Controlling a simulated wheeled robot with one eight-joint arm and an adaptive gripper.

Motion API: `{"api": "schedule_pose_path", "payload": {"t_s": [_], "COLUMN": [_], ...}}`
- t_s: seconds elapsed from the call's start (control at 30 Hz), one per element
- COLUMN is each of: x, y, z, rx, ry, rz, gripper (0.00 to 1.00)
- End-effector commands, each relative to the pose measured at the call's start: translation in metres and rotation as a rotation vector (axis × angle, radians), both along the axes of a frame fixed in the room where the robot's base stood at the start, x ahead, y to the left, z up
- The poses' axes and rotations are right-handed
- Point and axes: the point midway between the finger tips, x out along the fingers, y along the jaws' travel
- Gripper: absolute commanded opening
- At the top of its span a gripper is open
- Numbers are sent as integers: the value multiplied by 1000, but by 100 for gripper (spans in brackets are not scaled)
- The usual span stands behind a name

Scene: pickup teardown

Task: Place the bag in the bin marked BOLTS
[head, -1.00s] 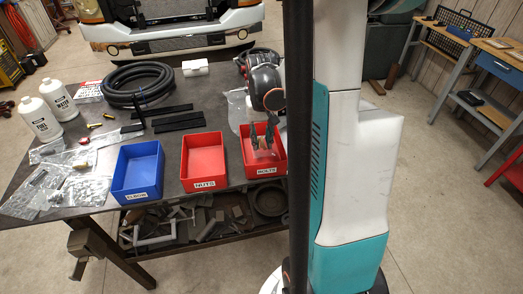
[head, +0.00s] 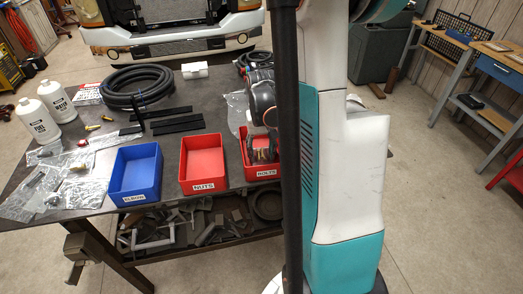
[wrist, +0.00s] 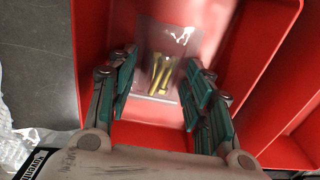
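The red bin marked BOLTS (head: 267,173) stands at the right end of the row on the table. My gripper (head: 262,148) is low at this bin, partly hidden by my own column and arm. In the wrist view its two fingers (wrist: 158,82) are spread apart, with a clear gap between them. A clear bag with brass-coloured pieces (wrist: 162,72) lies inside the red bin (wrist: 100,35), just beyond and between the fingertips. The fingers do not appear closed on it.
A red NUTS bin (head: 204,163) and a blue ELBOW bin (head: 136,172) stand to the left, both empty. Several clear bags (head: 82,190), two white bottles (head: 57,101) and a coiled black hose (head: 137,88) are on the table. Black bars lie behind the bins.

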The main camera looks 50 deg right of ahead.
Motion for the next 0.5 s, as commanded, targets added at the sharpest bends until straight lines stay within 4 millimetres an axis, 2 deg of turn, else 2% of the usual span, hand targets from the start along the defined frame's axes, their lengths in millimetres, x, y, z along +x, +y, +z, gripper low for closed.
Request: {"api": "schedule_pose_path", "payload": {"t_s": [0.27, 0.37, 0.5], "x": [0, 0, 0], "y": [0, 0, 0], "z": [4, 16, 43], "rx": [0, 0, 0], "ry": [0, 0, 0], "rz": [0, 0, 0], "gripper": [46, 46, 46]}}
